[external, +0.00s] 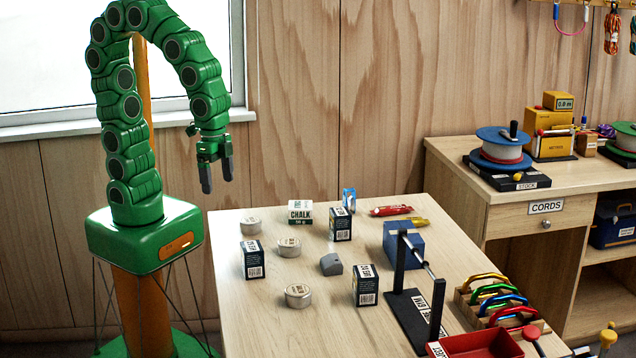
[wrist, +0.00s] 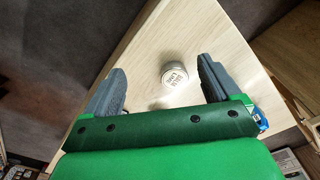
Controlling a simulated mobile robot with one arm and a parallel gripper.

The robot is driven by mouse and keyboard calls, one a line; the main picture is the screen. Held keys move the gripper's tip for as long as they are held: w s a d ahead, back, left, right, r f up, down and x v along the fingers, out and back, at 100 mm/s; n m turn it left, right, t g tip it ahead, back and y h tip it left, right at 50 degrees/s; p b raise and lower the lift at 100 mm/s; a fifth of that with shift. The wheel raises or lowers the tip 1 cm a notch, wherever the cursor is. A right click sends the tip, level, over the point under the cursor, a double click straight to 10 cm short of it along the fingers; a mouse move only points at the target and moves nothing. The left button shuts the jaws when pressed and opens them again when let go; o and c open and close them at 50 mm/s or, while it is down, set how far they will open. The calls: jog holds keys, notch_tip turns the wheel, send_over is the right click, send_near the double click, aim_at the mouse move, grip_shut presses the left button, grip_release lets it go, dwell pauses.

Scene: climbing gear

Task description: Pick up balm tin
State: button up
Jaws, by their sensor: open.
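Three round silver tins with pale labelled lids stand on the light wooden table: a back-left tin (external: 250,227), a middle tin (external: 289,248) and a front tin (external: 298,296). Which one is the balm tin I cannot tell, as the lid print is too small. My gripper (external: 217,178) hangs above the table's back-left corner, pointing down, open and empty, apart from every tin. In the wrist view one labelled tin (wrist: 174,74) shows on the table beyond and between the grey fingers of my gripper (wrist: 162,70).
Dark boxes stand near the tins: left (external: 253,262), back (external: 341,226) and front (external: 366,288). A chalk box (external: 300,211), a grey block (external: 331,264) and a red tube (external: 390,210) lie around them. A black stand (external: 408,300) rises at the right.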

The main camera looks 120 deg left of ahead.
jog(key=t, duration=0.1)
send_over(250, 220)
jog(key=s, duration=0.1)
notch_tip(250, 220, down, 2)
jog(key=shift+s+d+f+n, duration=0.1)
jog(key=shift+d+f+n, duration=0.1)
jog(key=shift+n, duration=0.1)
jog(key=shift+w+a+f, duration=0.1)
jog(key=shift+w+f, duration=0.05)
jog(key=shift+f, duration=1.15)
jog(key=shift+w+a+f, duration=0.1)
jog(key=shift+w+f, duration=0.1)
jog(key=shift+f, duration=1.15)
jog(key=shift+w+a+f, duration=0.1)
jog(key=shift+w+f, duration=0.05)
jog(key=shift+f, duration=1.15)
jog(key=shift+c, duration=0.2)
jog(key=c, duration=1.1)
jog(key=shift+r, duration=0.1)
jog(key=shift+c, duration=0.2)
